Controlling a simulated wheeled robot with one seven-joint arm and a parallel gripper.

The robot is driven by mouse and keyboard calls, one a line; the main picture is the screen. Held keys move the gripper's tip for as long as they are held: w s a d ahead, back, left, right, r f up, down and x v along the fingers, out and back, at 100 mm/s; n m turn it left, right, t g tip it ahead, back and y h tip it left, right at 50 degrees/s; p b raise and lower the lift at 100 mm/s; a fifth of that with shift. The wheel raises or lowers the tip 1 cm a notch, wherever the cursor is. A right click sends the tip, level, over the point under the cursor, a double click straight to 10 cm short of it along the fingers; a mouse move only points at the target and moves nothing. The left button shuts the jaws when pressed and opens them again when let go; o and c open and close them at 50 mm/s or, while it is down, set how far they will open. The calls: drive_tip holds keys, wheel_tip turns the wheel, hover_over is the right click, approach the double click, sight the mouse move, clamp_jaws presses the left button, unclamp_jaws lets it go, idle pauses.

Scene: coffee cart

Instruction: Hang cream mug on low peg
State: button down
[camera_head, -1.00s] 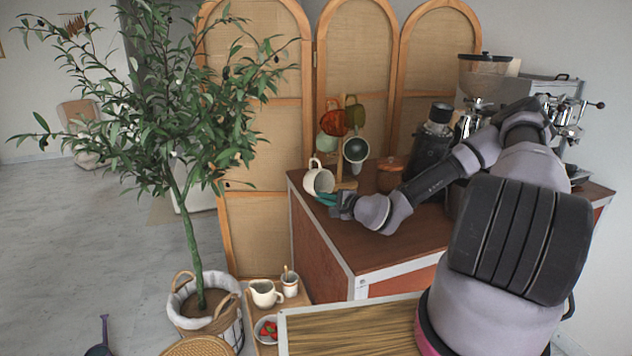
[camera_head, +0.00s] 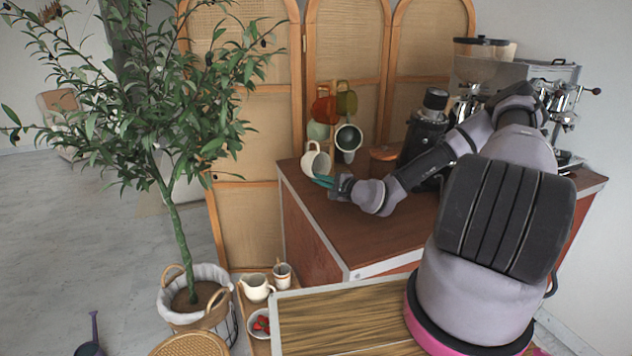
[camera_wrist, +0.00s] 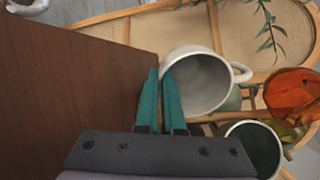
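The cream mug (camera_head: 315,162) is tilted, its open mouth toward my gripper, above the back left of the brown cart top. My gripper (camera_head: 322,182) is shut on the mug's rim. In the wrist view the mug (camera_wrist: 203,82) has its rim between the teal fingers (camera_wrist: 160,98), and its handle points right. The wooden mug tree (camera_head: 332,150) stands just behind and right of the mug, bearing an orange mug (camera_head: 323,108), an olive mug (camera_head: 346,100), a dark green mug (camera_head: 348,138) and a pale green mug (camera_head: 317,130). I cannot make out the low peg clearly.
A lidded wooden jar (camera_head: 383,160) and a black grinder (camera_head: 424,130) stand right of the mug tree. A rattan screen (camera_head: 343,60) rises close behind. The cart top (camera_head: 340,225) is clear in front.

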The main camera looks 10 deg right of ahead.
drive_tip(key=shift+w+d+f, duration=0.3)
drive_tip(key=shift+w+d, duration=0.65)
drive_tip(key=shift+w+d+f, duration=0.25)
drive_tip(key=shift+w+d, duration=0.7)
drive_tip(key=shift+f, duration=0.2)
drive_tip(key=c, duration=1)
unclamp_jaws()
drive_tip(key=shift+o, duration=0.2)
drive_tip(key=shift+s+f, duration=0.1)
